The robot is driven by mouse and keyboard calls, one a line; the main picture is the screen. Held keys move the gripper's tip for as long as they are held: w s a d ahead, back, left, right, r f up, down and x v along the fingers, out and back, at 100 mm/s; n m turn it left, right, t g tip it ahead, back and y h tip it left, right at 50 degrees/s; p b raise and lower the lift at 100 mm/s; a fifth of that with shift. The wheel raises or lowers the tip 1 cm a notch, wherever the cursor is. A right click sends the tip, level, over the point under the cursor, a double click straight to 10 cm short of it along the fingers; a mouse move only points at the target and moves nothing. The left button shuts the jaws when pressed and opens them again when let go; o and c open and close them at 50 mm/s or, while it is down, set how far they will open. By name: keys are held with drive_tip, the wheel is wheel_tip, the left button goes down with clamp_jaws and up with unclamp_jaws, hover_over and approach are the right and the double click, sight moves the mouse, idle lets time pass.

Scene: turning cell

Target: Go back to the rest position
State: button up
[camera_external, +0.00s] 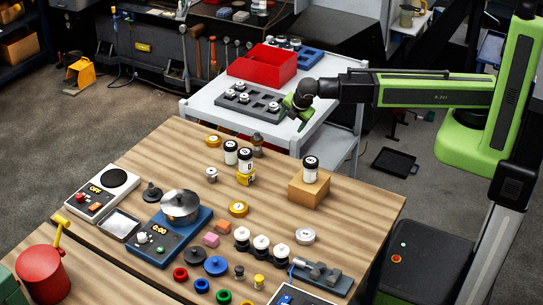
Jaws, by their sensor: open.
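My gripper (299,108) is at the end of my green and black arm, which reaches in from the right. It is in the air near the right end of the dark grey tray on the white cart (205,98). Its green fingers point down and left. Nothing shows between them, though they are small in this view.
The wooden table (370,215) below holds several jars, discs, rings, a scale (102,190) and a blue device with a metal pot (180,205). A wooden block (309,190) bears a jar. A red bin (262,65) and grey tray (248,105) stand on the cart.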

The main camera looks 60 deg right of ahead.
drive_tip(key=s+d+m+g, duration=0.1)
drive_tip(key=d+m, duration=0.1)
drive_tip(key=d, duration=0.1)
drive_tip(key=s+d+f+m+g+y, duration=0.1)
drive_tip(key=d+m, duration=0.1)
drive_tip(key=d, duration=0.2)
drive_tip(key=s+d+f+m, duration=0.1)
drive_tip(key=d+m, duration=0.2)
drive_tip(key=d, duration=0.1)
drive_tip(key=shift+s+d+g+y, duration=0.1)
drive_tip(key=shift+s+g+y, duration=0.2)
drive_tip(key=shift+s+g, duration=0.1)
drive_tip(key=s+d+f+m+g+y+b, duration=0.1)
drive_tip(key=s+d+f+m+b, duration=0.1)
drive_tip(key=d+m, duration=0.3)
drive_tip(key=s+d+f+m+g+y+b, duration=0.1)
drive_tip(key=s+d+f+m+b, duration=0.1)
drive_tip(key=d, duration=0.5)
drive_tip(key=s+f+m, duration=0.1)
drive_tip(key=f+m, duration=0.1)
drive_tip(key=m, duration=0.1)
drive_tip(key=shift+s+d+b, duration=0.3)
drive_tip(key=shift+s+b, duration=0.05)
